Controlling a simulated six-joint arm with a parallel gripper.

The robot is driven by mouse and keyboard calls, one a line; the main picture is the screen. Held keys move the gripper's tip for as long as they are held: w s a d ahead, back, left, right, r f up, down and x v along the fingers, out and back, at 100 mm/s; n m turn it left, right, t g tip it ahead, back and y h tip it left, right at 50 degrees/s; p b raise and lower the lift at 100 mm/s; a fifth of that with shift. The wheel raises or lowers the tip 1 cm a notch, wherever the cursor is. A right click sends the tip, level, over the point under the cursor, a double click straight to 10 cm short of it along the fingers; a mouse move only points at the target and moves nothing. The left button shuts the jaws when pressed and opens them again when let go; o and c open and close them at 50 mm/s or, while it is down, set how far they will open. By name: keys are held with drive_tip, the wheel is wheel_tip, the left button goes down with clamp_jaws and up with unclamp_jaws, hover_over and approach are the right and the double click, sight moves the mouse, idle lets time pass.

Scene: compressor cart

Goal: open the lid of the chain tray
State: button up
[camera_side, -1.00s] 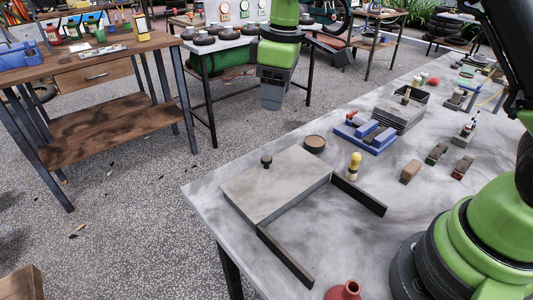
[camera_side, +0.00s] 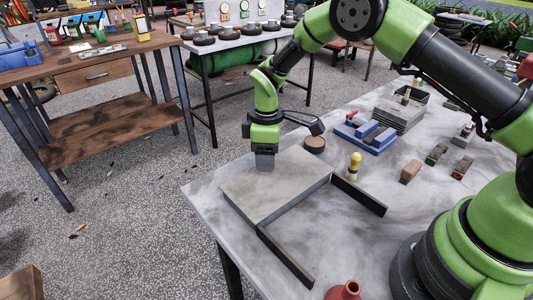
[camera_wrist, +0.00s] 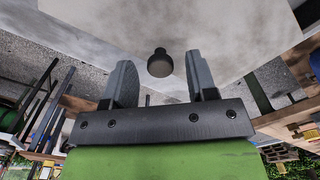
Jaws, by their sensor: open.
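The chain tray's lid (camera_side: 280,188) is a flat, pale grey slab lying level near the table's left corner. Its dark knob (camera_wrist: 160,64) shows in the wrist view, between and slightly beyond my open fingertips; in the side view my gripper hides it. My gripper (camera_side: 265,163) points down over the lid's far left part, with its fingers at or just above the surface. In the wrist view my gripper (camera_wrist: 160,68) has clear gaps on both sides of the knob. I cannot tell whether the fingers are level with it. The tray's inside is hidden.
Two dark bars, one at the lid's right (camera_side: 358,195) and one at its front (camera_side: 285,256), extend across the table (camera_side: 335,235). A round brown-topped piece (camera_side: 314,144), a yellow-topped peg (camera_side: 354,166) and a blue tray (camera_side: 352,137) stand nearby. A red bottle (camera_side: 343,290) is at the front.

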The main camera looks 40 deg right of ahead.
drive_tip(key=shift+f, duration=0.1)
clamp_jaws()
drive_tip(key=s, duration=1.2)
drive_tip(key=shift+s, duration=0.3)
unclamp_jaws()
